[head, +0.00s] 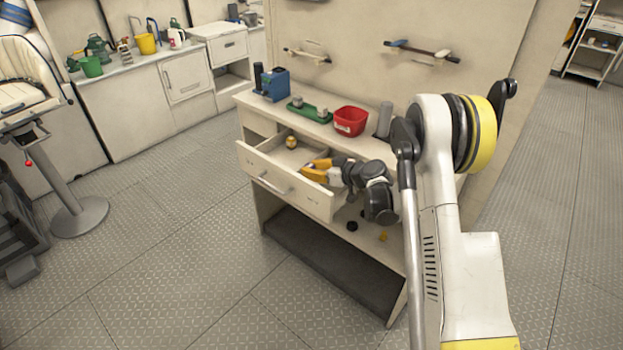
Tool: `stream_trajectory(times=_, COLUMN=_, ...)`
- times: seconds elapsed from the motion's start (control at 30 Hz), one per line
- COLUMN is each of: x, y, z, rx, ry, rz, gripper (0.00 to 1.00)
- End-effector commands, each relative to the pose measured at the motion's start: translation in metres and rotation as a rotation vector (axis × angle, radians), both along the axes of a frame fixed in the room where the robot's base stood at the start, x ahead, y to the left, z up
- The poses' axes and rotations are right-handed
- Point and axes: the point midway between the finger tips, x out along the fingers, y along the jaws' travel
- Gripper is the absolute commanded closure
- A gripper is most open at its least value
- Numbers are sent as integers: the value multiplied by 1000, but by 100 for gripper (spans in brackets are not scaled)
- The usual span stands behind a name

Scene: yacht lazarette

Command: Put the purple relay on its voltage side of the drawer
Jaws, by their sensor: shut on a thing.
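The drawer (320,204) is pulled out from the cream workbench, its front panel and handle facing the lower left. My gripper (306,171), with orange-yellow fingers, reaches in from the right over the drawer's right part, near its front wall. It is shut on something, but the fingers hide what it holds. I see no purple relay. A small yellow-and-dark object (291,141) stands in the drawer's back left part. No voltage markings can be read, and my gripper and arm cover part of the drawer's right side.
On the bench top stand a blue box (274,85), a green tray (322,116) with grey items, a red bin (350,122) and a grey cylinder (384,119). A black round piece (352,226) and an orange piece (383,236) lie below. The floor in front is clear.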

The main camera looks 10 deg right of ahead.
Motion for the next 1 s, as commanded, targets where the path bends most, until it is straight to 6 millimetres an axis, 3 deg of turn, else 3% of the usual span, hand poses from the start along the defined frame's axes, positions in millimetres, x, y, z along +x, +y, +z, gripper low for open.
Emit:
stream_trajectory(times=0.13, x=0, y=0, z=-24, rx=0, ry=0, rz=0, gripper=100)
stream_trajectory(times=0.5, x=0, y=0, z=-26, rx=0, ry=0, rz=0, gripper=100)
stream_trajectory(times=0.53, x=0, y=0, z=-26, rx=0, ry=0, rz=0, gripper=71)
stream_trajectory(times=0.6, x=0, y=0, z=-26, rx=0, ry=0, rz=0, gripper=57)
stream_trajectory(times=1.0, x=-5, y=-4, z=-19, rx=0, ry=0, rz=-1, gripper=57)
